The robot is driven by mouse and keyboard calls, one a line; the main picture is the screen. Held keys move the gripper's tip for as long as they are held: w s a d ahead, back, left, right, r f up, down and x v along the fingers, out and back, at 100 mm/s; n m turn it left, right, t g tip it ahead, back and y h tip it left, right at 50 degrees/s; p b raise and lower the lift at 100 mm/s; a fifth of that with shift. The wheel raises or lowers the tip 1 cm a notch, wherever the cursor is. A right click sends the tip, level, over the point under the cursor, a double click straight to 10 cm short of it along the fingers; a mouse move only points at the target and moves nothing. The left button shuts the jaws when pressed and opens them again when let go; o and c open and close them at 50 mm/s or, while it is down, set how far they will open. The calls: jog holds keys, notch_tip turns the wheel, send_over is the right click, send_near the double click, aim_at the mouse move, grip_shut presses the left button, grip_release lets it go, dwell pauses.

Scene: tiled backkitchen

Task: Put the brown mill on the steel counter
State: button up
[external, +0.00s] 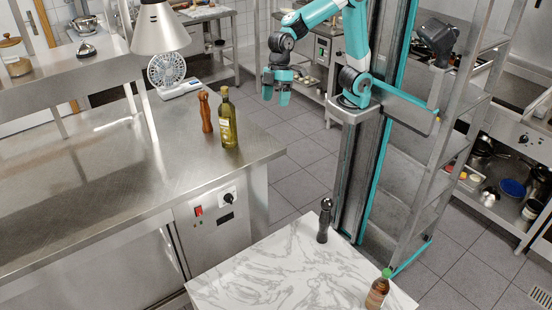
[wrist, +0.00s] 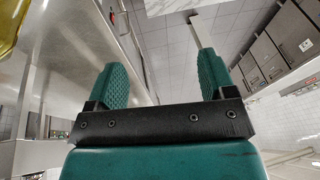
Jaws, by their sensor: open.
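The brown mill (external: 205,112) stands upright on the steel counter (external: 95,205), near its right end, just left of an oil bottle. My gripper (external: 277,98) is open and empty. It hangs in the air to the right of the counter, over the floor, apart from the mill. In the wrist view, my gripper (wrist: 162,85) shows two separated teal fingers with nothing between them. The brown mill is not seen in the wrist view.
The oil bottle (external: 228,120) stands close beside the mill. A small fan (external: 168,72) and a lamp (external: 160,28) are behind it. A marble table (external: 285,272) holds a black mill (external: 325,220) and a brown bottle (external: 378,290). The counter's left part is clear.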

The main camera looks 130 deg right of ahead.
jog(key=s+a+f+n+g+y, duration=0.1)
jog(key=s+a+n, duration=0.2)
jog(key=s+a, duration=0.5)
jog(key=s+a+f+n+g+y, duration=0.1)
jog(key=s+a, duration=0.6)
jog(key=s, duration=0.7)
jog(key=shift+a+n+g, duration=0.4)
jog(key=shift+n+g, duration=0.1)
jog(key=shift+n, duration=0.7)
